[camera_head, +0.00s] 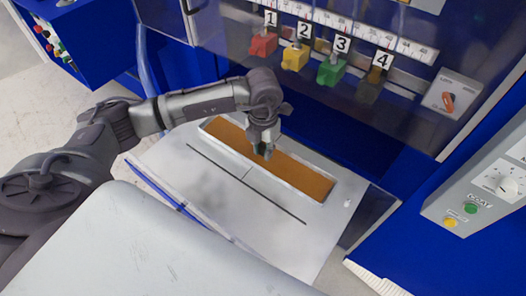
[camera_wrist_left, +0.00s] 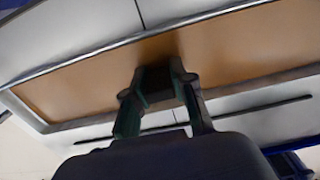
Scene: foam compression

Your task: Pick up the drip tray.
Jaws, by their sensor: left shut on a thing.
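The drip tray (camera_head: 310,178) is a long, shallow tray with an orange-brown floor and a thin silver rim. It appears to lie in the light grey panel in front of the blue machine; whether it is lifted at all I cannot tell. My left gripper (camera_head: 264,152) reaches down over its middle. In the left wrist view, the fingers of my left gripper (camera_wrist_left: 160,92) close around a dark block at the middle of the drip tray (camera_wrist_left: 75,88). The exact contact is partly hidden by the fingers. My right gripper is not in view.
Several coloured blocks, red (camera_head: 263,44), yellow (camera_head: 295,57) and green (camera_head: 331,71) among them, sit under number plates behind the tray. A control box (camera_head: 490,185) stands at the right. A dark slot (camera_head: 245,182) runs along the panel in front of the tray.

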